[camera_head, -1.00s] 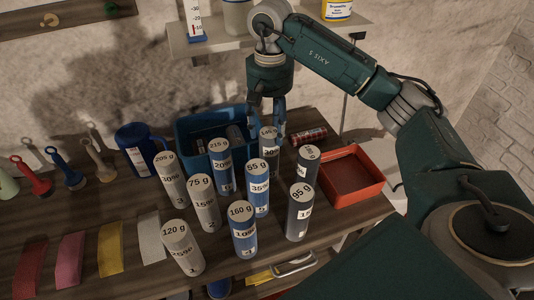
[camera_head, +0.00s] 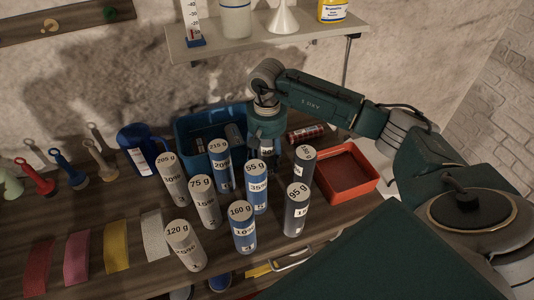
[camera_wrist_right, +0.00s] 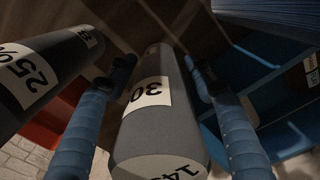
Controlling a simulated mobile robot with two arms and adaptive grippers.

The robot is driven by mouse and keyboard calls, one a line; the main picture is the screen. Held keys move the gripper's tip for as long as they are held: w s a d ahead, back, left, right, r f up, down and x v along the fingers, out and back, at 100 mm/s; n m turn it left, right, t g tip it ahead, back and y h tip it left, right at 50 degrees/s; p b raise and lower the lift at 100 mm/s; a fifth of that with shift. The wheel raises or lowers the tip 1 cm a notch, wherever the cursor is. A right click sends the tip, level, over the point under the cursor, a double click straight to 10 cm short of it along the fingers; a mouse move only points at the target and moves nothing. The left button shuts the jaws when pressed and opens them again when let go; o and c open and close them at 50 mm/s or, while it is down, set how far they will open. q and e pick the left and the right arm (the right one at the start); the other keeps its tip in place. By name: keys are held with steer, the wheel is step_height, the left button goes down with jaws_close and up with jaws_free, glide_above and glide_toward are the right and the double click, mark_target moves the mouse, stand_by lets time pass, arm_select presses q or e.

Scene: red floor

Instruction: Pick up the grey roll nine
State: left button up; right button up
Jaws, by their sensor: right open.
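A grey roll (camera_wrist_right: 155,120) marked 30 stands between the two blue fingers of my right gripper (camera_wrist_right: 158,70) in the right wrist view. The gripper is open, with one finger on each side and a gap showing beside the roll. In the head view my right gripper (camera_head: 265,138) is low over the back of the roll group and hides the top of this roll; part of its label (camera_head: 266,151) shows below. The number nine is not readable. My left gripper is not in view.
Several grey, blue and dark rolls stand close in front, including the blue 55 g roll (camera_head: 257,188). A dark roll (camera_head: 301,170) is right of the gripper. A blue bin (camera_head: 185,135) is behind left, a red tray (camera_head: 349,197) right, and a shelf (camera_head: 205,50) above.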

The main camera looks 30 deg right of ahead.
steer(key=c, duration=1)
steer(key=shift+c, duration=0.2)
